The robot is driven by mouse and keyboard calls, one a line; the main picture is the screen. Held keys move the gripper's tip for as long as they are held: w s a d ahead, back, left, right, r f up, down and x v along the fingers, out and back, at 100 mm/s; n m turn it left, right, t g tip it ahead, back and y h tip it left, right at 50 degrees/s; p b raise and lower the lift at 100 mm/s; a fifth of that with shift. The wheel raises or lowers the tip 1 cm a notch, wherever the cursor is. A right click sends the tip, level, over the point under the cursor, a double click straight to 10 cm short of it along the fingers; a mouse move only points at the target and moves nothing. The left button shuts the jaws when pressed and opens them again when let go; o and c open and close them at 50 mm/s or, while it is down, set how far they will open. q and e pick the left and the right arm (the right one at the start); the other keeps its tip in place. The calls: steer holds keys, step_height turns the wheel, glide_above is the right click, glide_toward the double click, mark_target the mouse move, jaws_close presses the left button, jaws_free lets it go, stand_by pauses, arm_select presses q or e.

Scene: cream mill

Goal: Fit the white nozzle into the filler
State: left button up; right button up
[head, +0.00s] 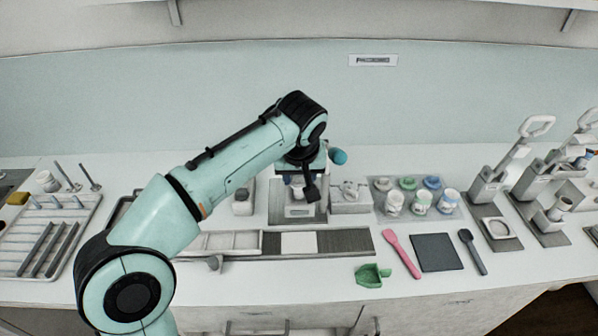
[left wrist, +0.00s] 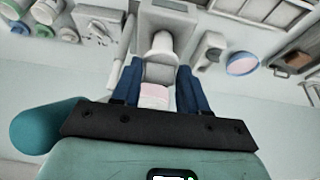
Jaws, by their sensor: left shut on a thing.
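My left gripper (left wrist: 157,72) has its two dark blue fingers shut on the white nozzle (left wrist: 155,92), a small pale piece with a pinkish-white face. The filler (left wrist: 166,22) stands straight beyond the fingertips, with a pale round spout part in line with the nozzle. Whether the nozzle touches it or sits in it I cannot tell. In the head view the filler (head: 299,211) stands at the back middle of the counter, and my left wrist covers its upper part. The fingers and nozzle are mostly hidden there. My right gripper is not in view.
A grey box (head: 350,203) stands right of the filler, beside a tray of jars and coloured lids (head: 425,213). In front lie a pink spatula (head: 402,253), a dark square mat (head: 436,252), and a green scoop (head: 371,275). A drying rack (head: 45,245) is at left.

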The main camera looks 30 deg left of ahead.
mark_target(299, 185)
arm_select(q)
steer(key=shift+f+b, duration=0.85)
steer(key=shift+f, duration=0.8)
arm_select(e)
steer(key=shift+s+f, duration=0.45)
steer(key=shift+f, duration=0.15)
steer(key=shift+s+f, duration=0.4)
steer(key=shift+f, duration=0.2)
arm_select(q)
steer(key=o, duration=1.1)
steer(key=shift+r+p, duration=0.85)
steer(key=shift+r, duration=0.4)
steer(key=shift+r+p, duration=1.15)
steer(key=shift+r, duration=0.7)
steer(key=shift+f, duration=0.1)
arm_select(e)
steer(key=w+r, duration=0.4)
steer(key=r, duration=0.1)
